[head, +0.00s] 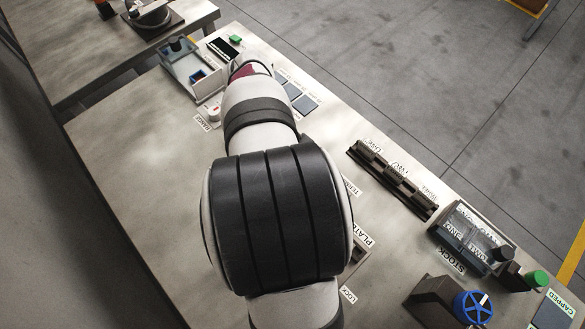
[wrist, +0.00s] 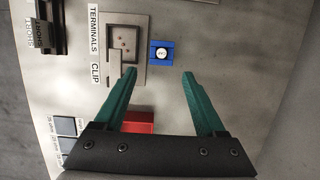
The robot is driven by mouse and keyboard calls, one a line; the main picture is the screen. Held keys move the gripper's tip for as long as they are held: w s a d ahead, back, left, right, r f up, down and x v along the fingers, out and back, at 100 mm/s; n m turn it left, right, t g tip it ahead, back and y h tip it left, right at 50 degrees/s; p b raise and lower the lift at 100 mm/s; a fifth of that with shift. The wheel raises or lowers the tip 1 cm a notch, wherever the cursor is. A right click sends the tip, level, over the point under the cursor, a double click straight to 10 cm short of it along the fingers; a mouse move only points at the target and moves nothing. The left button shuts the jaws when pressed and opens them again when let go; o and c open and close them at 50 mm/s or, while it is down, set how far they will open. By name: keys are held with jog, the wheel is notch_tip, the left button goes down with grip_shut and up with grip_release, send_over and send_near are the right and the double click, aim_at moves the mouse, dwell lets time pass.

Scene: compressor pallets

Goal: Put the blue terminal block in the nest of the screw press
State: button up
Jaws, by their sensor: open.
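A small blue block (wrist: 168,46) with a pale round mark on top, which looks like the terminal block, lies on the bench beside a grey square fixture (wrist: 113,25) with dotted contents. My gripper (wrist: 160,74) is open and empty, its two green fingers apart. In the wrist view the block shows just past the fingertips, between their lines; the height gap cannot be told. In the head view my arm hides the block. A dark device with a blue handwheel (head: 473,306), possibly the screw press, stands at the lower right; its nest cannot be made out.
A red block (wrist: 138,117) shows partly behind my left finger. Grey tiles (head: 300,97) lie along the far edge. A dark slotted rack (head: 393,180) and a clear-topped stock box (head: 470,238) stand at right. The left of the bench (head: 130,160) is clear.

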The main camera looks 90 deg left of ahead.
jog(key=x, duration=1)
jog(key=shift+d+f, duration=0.15)
jog(key=shift+f, duration=0.15)
grip_shut()
